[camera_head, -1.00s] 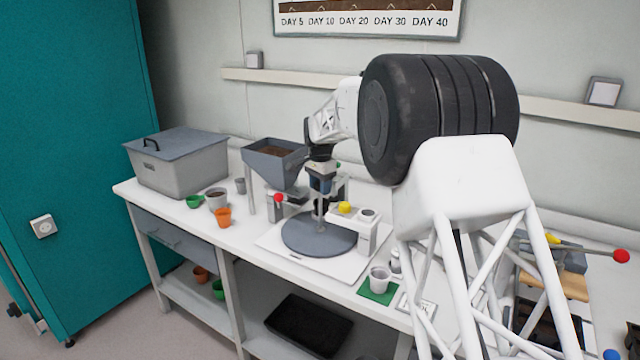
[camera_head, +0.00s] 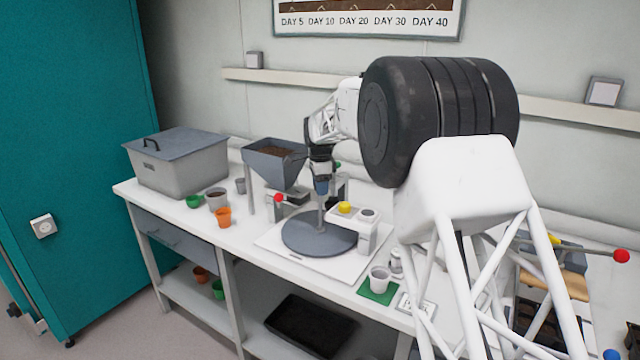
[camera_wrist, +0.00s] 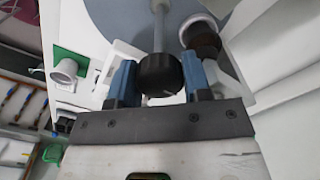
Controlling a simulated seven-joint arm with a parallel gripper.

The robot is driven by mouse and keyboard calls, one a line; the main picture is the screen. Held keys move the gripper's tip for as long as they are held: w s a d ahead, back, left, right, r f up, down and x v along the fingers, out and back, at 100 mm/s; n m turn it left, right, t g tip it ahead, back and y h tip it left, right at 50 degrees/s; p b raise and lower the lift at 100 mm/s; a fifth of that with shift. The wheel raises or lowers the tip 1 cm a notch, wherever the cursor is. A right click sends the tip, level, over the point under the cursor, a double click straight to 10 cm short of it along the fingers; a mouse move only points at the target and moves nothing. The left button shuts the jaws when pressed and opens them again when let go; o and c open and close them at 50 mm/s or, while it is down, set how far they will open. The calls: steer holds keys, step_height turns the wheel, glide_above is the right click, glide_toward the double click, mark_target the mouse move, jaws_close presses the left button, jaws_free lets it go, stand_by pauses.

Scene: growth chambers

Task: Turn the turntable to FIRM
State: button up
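The turntable (camera_head: 318,236) is a round grey disc on a white base plate on the bench, with a thin upright post (camera_head: 320,215) at its middle. In the wrist view the post ends in a black round knob (camera_wrist: 160,75). My gripper (camera_head: 321,190) points down over the post. Its two blue fingers (camera_wrist: 160,82) stand on either side of the knob, very close to it. I cannot tell whether they press on it. No FIRM mark is legible.
A grey hopper (camera_head: 274,168) stands behind and left of the turntable. A red-tipped lever (camera_head: 279,198) is close to its left. A white housing with a yellow button (camera_head: 345,207) is at its right. A white cup (camera_head: 380,276) stands on a green mat in front. An orange pot (camera_head: 224,217) is left.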

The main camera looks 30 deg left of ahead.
steer(key=o, duration=0.3)
steer(key=shift+r, duration=0.15)
steer(key=shift+r, duration=3.35)
